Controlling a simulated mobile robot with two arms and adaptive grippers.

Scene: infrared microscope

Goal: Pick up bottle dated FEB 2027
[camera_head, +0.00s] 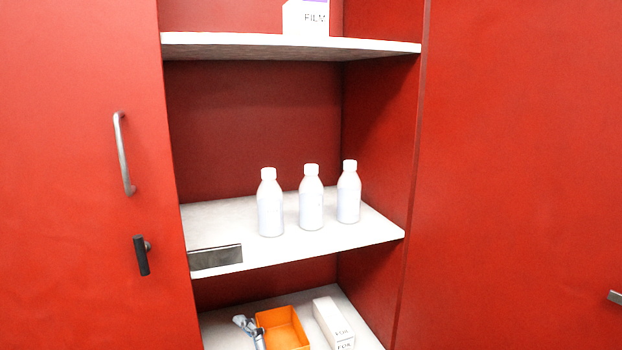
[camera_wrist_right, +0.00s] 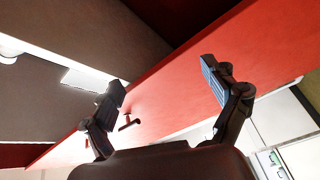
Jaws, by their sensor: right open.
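Three white bottles with white caps stand upright in a row on the middle shelf (camera_head: 218,219) in the head view: a left bottle (camera_head: 270,206), a middle bottle (camera_head: 311,200) and a right bottle (camera_head: 348,195). No date can be read on any of them. My right gripper (camera_wrist_right: 166,85) shows in the right wrist view with its two fingers wide apart and nothing between them. A red door with a dark handle (camera_wrist_right: 129,122) lies beyond the fingers. Neither gripper shows in the head view.
A red cabinet door (camera_head: 75,200) is at the left, a red panel (camera_head: 520,170) at the right. A metal plate (camera_head: 215,257) sits at the shelf's front left. Below are an orange bin (camera_head: 283,330) and a white box (camera_head: 333,324); a FILM box (camera_head: 306,18) is above.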

